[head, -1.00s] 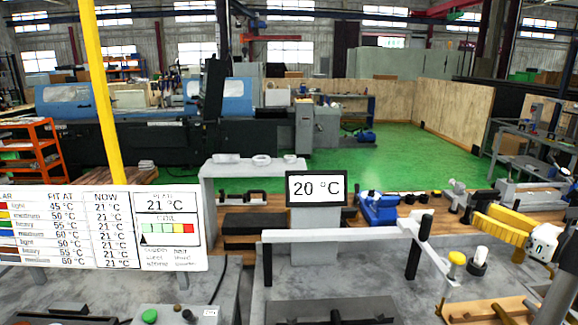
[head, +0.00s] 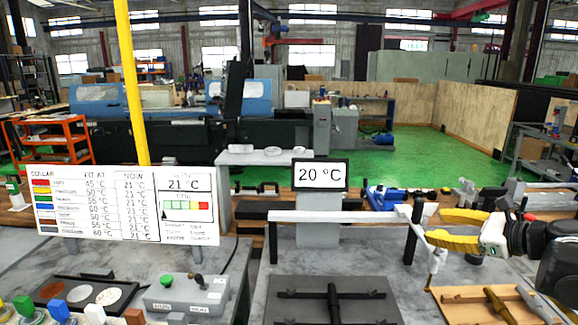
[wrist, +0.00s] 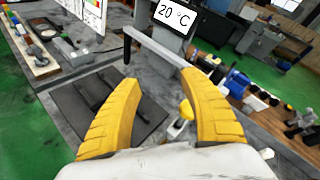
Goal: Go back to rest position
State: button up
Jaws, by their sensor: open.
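My gripper (head: 430,227) is at the right of the head view, with its yellow fingers pointing left. It is open and empty, above the bench and near the right post of the grey rail frame (head: 340,216).
A display reading 20 °C (head: 320,174) stands behind the rail. A collar chart board (head: 125,205) and yellow post (head: 132,90) are at left. A dark plate (head: 330,305) lies below the rail. Coloured blocks (head: 58,310) stand front left.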

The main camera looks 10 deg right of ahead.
jog(key=s+a+f+n+g+b, duration=0.1)
jog(key=a+f+n+g, duration=0.2)
jog(key=a, duration=0.5)
jog(key=s+a+f+n+g+h+b, duration=0.1)
jog(key=s+a+f+n+b, duration=0.15)
jog(key=a+n, duration=0.4)
jog(key=s+a+f+n+g+b, duration=0.1)
jog(key=a+f+n+g, duration=0.2)
jog(key=a, duration=0.6)
jog(key=s+a+f+n+h+b, duration=0.2)
jog(key=s+a+f+n, duration=0.6)
jog(key=n, duration=0.6)
jog(key=shift+s+f+n+t+h+b, duration=0.4)
jog(key=shift+s+f+h, duration=0.2)
jog(key=shift+s+h, duration=0.45)
jog(key=shift+s, duration=0.1)
